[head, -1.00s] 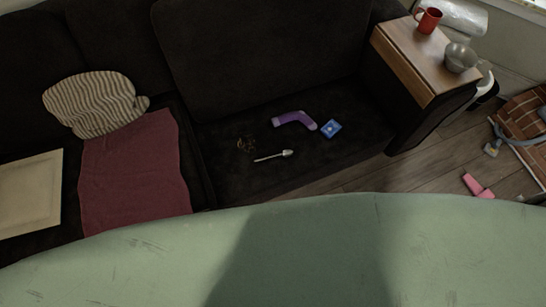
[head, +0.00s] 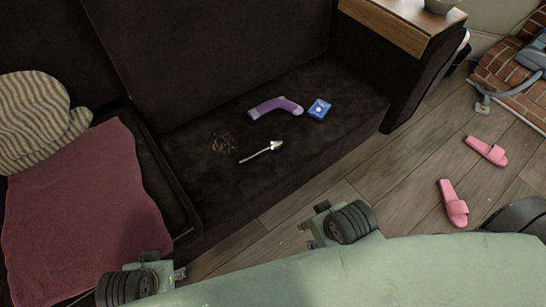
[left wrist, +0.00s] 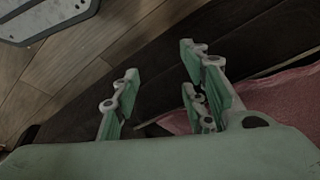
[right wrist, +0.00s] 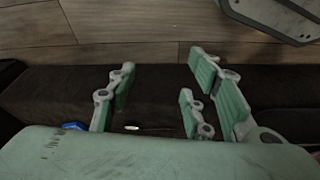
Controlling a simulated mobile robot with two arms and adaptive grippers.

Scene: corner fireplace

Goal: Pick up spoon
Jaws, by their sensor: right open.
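The silver spoon (head: 262,152) lies on the dark sofa seat in the head view, its bowl toward the right. A small pale part of it shows between the fingers in the right wrist view (right wrist: 133,127). My right gripper (head: 312,230) is in front of the sofa's front edge, apart from the spoon, to its lower right. Its fingers are spread and empty in the right wrist view (right wrist: 160,75). My left gripper (head: 172,272) is at the lower left, near the red cloth. Its fingers are spread and empty in the left wrist view (left wrist: 160,78).
A purple sock-like item (head: 276,106) and a blue packet (head: 319,109) lie beyond the spoon. Brown crumbs (head: 222,143) lie left of it. A red cloth (head: 85,215) and striped mitt (head: 40,118) are at left. Pink slippers (head: 454,204) lie on the wooden floor.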

